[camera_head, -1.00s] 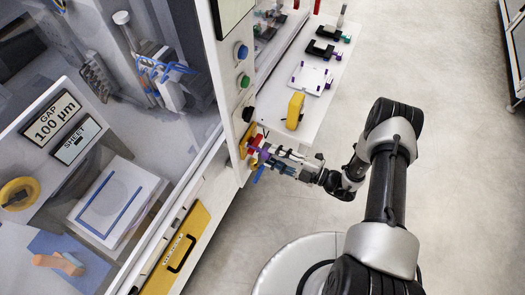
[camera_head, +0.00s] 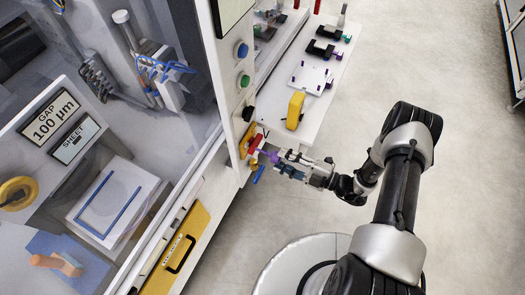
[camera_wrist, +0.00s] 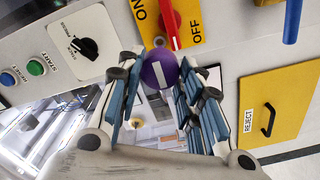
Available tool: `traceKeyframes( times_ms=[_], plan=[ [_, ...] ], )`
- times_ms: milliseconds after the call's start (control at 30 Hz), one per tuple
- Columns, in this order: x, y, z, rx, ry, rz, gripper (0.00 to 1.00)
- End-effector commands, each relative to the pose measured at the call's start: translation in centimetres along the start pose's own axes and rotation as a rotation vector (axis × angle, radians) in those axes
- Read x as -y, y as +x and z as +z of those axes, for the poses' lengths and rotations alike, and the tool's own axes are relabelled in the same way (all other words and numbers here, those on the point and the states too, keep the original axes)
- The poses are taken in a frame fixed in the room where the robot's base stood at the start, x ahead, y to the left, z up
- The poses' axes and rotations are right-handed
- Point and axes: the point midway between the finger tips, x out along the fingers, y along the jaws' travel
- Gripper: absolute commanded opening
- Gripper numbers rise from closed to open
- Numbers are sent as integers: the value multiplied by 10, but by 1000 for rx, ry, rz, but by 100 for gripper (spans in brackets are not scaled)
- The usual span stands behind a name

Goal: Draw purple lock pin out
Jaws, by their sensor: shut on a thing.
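The purple lock pin (camera_head: 272,157) shows in the head view as a small purple piece beside the machine's front panel. In the wrist view its round purple head (camera_wrist: 160,70) with a white stripe sits between the two blue-padded fingers. My gripper (camera_head: 276,158) is shut on it, reaching in from the right. The pin's shaft is hidden behind its head, so I cannot tell how much of it is still in the panel. The red switch handle (camera_wrist: 169,22) on its yellow ON/OFF plate (camera_wrist: 203,20) lies just beyond the pin.
A blue rod (camera_wrist: 292,18) sticks out near the pin. A yellow REJECT drawer (camera_head: 178,254) is below. A white shelf (camera_head: 308,123) holds a yellow block (camera_head: 295,110) and a white plate (camera_head: 311,78). Black selector and coloured buttons line the panel. Open floor lies to the right.

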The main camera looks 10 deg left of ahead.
Motion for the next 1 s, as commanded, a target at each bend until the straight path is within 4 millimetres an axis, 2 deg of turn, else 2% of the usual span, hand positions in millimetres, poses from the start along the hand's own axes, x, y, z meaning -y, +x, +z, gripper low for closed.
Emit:
traceKeyframes(
  times_ms=[400, 800, 933, 1000],
  plan=[
    [0, -21, 0, 1, 0, 1, 5],
    [-1, -23, 0, 0, 0, 1, 5],
    [-12, -26, 1, 14, -2, 0, 5],
    [-26, -29, 2, 33, -4, -2, 5]
  ],
)
